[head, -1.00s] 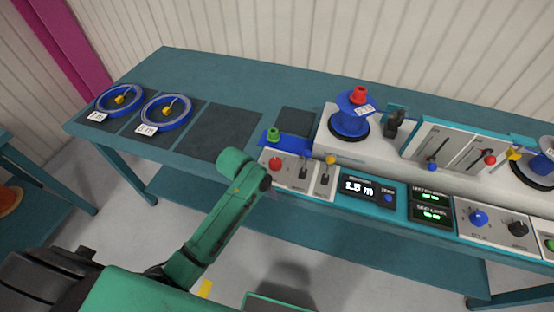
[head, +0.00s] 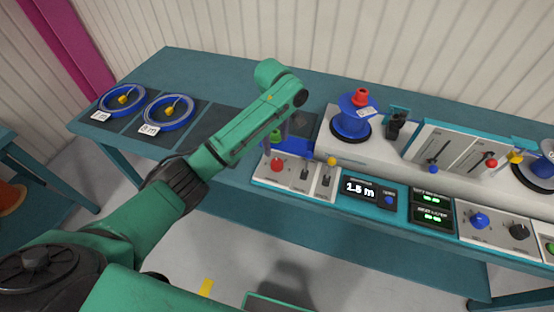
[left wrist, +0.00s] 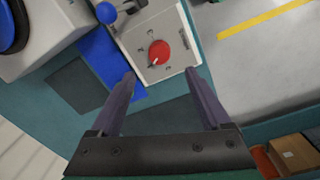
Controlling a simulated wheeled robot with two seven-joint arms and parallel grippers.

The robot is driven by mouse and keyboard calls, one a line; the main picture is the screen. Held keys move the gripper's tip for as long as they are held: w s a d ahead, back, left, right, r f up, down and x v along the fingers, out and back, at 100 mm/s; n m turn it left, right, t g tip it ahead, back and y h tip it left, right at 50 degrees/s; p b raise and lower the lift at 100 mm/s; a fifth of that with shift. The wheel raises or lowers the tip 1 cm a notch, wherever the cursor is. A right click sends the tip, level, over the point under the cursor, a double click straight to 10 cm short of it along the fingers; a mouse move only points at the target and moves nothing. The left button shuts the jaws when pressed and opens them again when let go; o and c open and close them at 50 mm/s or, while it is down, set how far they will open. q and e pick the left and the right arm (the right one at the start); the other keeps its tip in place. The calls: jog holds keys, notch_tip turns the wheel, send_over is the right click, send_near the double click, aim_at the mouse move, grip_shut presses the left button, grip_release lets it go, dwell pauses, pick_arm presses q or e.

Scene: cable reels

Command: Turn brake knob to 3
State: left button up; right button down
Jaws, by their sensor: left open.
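A red knob (head: 277,165) with a dial scale around it sits on the light panel at the left end of the machine; I take it for the brake knob, though its label is unreadable. In the left wrist view the red knob (left wrist: 159,47) shows a white pointer aimed to the lower left. The scale marks are too small to read surely. My left gripper (head: 278,143) is above the panel, pointing down. In the left wrist view its open fingers (left wrist: 160,76) are apart, with the knob just beyond the gap between their tips, untouched. My right gripper is out of view.
Black levers, one yellow-topped (head: 331,161), stand right of the knob. A blue plate (left wrist: 104,58) lies beside the panel. A blue reel (head: 350,122) stands behind. A display (head: 367,190) reads 1.5 m. Blue rings (head: 169,112) lie on the table at left.

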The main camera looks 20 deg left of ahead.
aim_at(277, 162)
pick_arm(q)
jog(key=f, duration=1)
jog(key=shift+w+d, duration=0.1)
jog(key=shift+w, duration=0.1)
grip_shut()
